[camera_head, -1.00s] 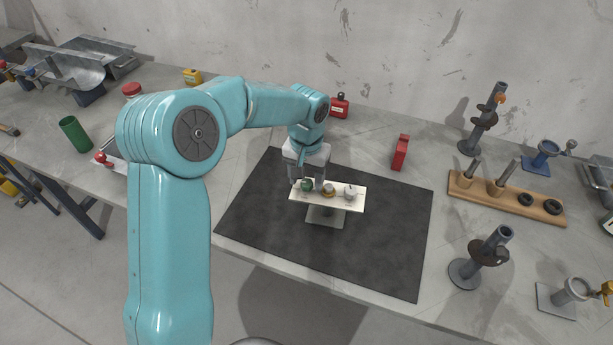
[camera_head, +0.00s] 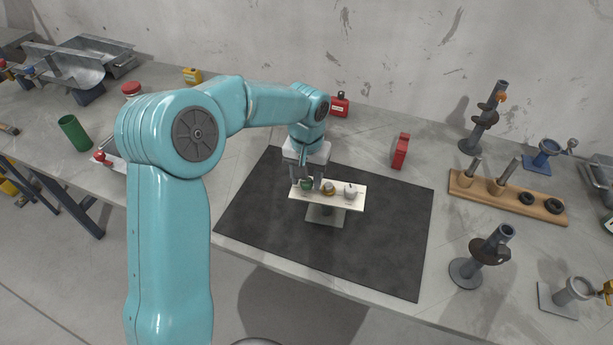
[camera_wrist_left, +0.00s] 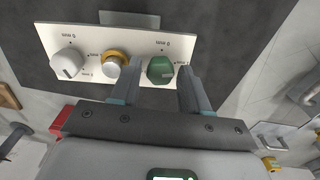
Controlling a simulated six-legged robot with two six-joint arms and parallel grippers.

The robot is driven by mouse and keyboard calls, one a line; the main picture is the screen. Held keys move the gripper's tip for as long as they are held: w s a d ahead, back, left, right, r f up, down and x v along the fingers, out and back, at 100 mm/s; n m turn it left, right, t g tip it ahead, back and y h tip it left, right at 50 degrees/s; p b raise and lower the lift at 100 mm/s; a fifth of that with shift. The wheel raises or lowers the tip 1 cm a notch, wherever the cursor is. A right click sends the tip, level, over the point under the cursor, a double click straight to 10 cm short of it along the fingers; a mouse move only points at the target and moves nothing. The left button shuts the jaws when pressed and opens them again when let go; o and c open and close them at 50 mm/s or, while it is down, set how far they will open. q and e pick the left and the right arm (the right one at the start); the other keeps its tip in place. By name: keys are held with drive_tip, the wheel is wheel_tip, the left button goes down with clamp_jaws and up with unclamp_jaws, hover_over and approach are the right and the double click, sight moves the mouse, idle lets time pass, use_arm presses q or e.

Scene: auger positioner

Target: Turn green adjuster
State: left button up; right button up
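The green adjuster (camera_wrist_left: 160,70) is a knob at one end of a white panel (camera_wrist_left: 110,40) with printed mm marks. It also shows in the head view (camera_head: 307,184), partly behind the fingers. My left gripper (camera_wrist_left: 161,72) is open, pointing down at the panel, with one finger on each side of the green adjuster. Small gaps seem to show between fingers and knob; contact is hard to tell. My left gripper also shows in the head view (camera_head: 307,186). My right gripper is not in view.
A yellow knob (camera_wrist_left: 115,63) sits close beside one finger, and a white knob (camera_wrist_left: 67,64) is farther along. The panel stands on a dark mat (camera_head: 390,240). A red block (camera_head: 400,151) and a wooden rack (camera_head: 520,202) lie to the right.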

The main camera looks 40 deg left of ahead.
sight(307, 181)
use_arm(q)
drive_tip(key=shift+o, duration=0.3)
drive_tip(key=shift+r, duration=0.1)
wheel_tip(307, 181, up, 16)
idle(0.3)
drive_tip(key=shift+s, duration=0.1)
idle(0.4)
